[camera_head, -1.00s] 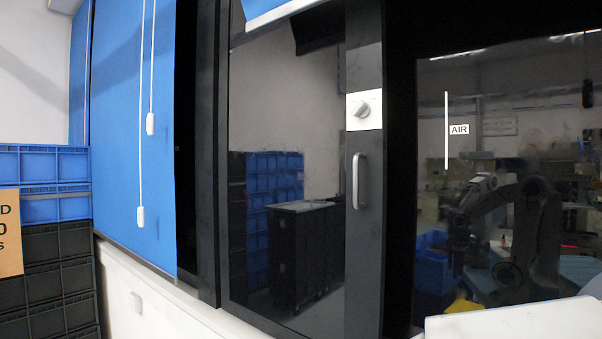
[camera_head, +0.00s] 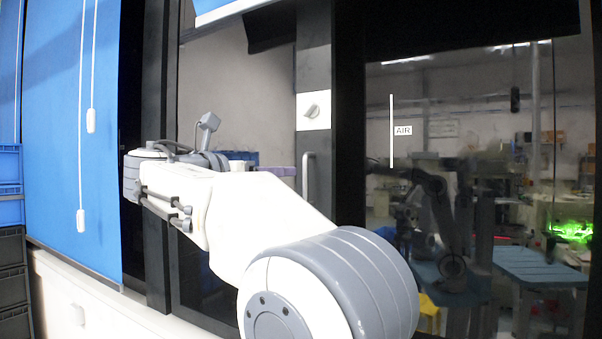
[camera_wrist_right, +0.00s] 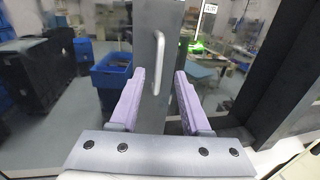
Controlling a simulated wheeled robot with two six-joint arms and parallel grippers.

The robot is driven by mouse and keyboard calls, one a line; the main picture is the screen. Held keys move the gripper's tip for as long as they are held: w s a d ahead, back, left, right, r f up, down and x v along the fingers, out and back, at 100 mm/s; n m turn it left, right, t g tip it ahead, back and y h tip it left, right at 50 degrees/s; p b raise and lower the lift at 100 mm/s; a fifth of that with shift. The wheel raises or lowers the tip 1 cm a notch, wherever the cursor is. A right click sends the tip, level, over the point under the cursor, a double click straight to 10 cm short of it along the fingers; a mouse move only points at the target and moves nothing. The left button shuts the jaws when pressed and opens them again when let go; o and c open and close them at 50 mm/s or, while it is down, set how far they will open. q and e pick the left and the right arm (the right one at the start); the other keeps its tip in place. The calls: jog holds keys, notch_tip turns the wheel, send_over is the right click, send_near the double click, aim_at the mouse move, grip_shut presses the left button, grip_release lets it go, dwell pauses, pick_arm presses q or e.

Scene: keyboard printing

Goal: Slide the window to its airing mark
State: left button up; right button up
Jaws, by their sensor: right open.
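My right gripper's purple finger (camera_head: 284,171) shows just left of the handle. In the right wrist view, my right gripper (camera_wrist_right: 159,73) is open and empty, facing the handle (camera_wrist_right: 157,62), which appears between the fingertips. My left gripper is out of view.
A blue blind (camera_head: 70,130) with two hanging cords covers the left side. Stacked crates (camera_head: 10,210) stand at the far left. A white sill (camera_head: 90,300) runs below the window. Through or on the glass, a room with tables and a robot arm shows.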

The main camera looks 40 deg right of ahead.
jog(key=p, duration=0.2)
send_over(305, 198)
jog(key=shift+w+d, duration=0.25)
jog(key=shift+w, duration=0.05)
grip_shut()
dwell(1.2)
